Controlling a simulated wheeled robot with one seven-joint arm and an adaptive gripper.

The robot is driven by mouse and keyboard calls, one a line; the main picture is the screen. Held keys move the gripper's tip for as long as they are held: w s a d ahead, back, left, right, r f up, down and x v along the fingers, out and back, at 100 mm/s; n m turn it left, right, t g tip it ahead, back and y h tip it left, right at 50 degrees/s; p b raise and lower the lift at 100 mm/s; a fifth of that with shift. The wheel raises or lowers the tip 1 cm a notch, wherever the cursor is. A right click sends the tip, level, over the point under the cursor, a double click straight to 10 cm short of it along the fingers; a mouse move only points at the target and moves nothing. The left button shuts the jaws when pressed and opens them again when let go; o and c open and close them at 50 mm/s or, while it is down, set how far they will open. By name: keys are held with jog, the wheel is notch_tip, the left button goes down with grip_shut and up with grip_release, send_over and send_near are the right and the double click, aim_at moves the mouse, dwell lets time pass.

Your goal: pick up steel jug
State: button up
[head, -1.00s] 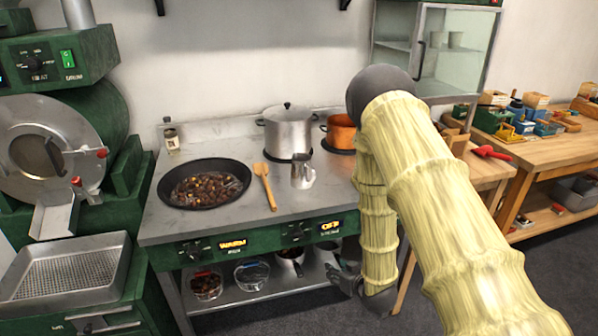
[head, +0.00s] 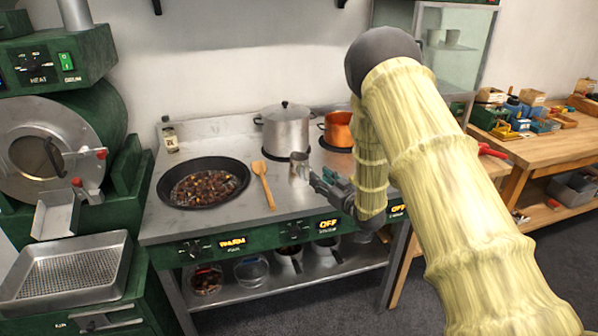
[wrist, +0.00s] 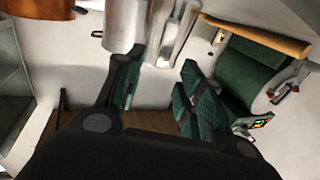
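The steel jug (head: 298,168) stands on the steel stove top, in front of the large steel pot. In the wrist view the jug (wrist: 170,32) shows at the top, ahead of the gap between the two fingers of my gripper (wrist: 155,88). The fingers are apart with nothing between them. I cannot tell whether a fingertip touches the jug.
A lidded steel pot (head: 285,132) and a copper pot (head: 338,130) stand behind. A wooden spatula (head: 263,183) lies left of the jug, beside a black pan (head: 165,192) of chestnuts. The stove top (head: 240,222) is clear in front of the jug.

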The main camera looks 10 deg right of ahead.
aim_at(302, 172)
jog(key=p+x, duration=0.2)
jog(key=x, duration=0.2)
jog(key=shift+a, duration=0.15)
jog(key=shift+w+a, duration=0.15)
jog(key=shift+w, duration=0.45)
jog(key=shift+c, duration=0.3)
grip_shut()
